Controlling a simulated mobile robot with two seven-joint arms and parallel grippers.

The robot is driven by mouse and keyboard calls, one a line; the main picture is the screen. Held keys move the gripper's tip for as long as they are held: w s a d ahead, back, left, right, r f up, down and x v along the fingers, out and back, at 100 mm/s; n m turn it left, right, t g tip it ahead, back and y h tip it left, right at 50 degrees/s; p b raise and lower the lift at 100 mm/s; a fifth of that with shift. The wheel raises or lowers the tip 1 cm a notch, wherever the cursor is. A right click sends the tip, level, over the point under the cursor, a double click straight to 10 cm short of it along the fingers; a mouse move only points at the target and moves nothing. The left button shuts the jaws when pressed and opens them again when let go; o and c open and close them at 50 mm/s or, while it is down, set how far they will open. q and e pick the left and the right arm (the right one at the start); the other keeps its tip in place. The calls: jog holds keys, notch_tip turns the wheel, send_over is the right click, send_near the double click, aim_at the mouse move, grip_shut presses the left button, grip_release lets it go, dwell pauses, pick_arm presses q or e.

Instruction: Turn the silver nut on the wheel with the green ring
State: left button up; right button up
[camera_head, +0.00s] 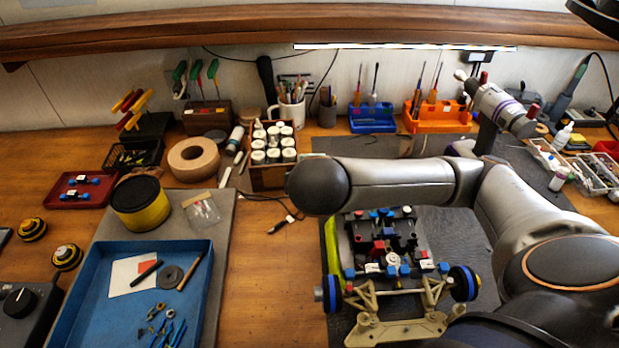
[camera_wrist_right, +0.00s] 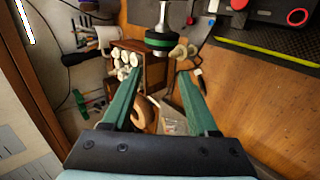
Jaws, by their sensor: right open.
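The wheel with the green ring (camera_wrist_right: 168,43) shows in the right wrist view, ahead of my fingertips. A silver stem-like part (camera_wrist_right: 163,18) flares out against its upper face; whether this is the silver nut I cannot tell. My right gripper (camera_wrist_right: 160,76) has two green fingers, spread apart with nothing between them, and the wheel lies beyond their tips. In the head view the car (camera_head: 385,240) lies under my right arm. Two blue-ringed wheels (camera_head: 331,293) (camera_head: 464,283) show at its near end. My right arm hides its far end and the green-ringed wheel. My left gripper is out of view.
A wooden box of white-capped bottles (camera_head: 270,176) and a tape roll (camera_head: 194,162) stand left of the arm. A blue tray (camera_head: 84,288) with tools lies front left. Blue (camera_head: 372,122) and orange (camera_head: 437,122) holders stand behind. Bare bench shows between tray and car.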

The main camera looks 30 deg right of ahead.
jog(key=x, duration=0.8)
jog(key=shift+s+d, duration=0.1)
jog(key=shift+c, duration=0.3)
grip_shut()
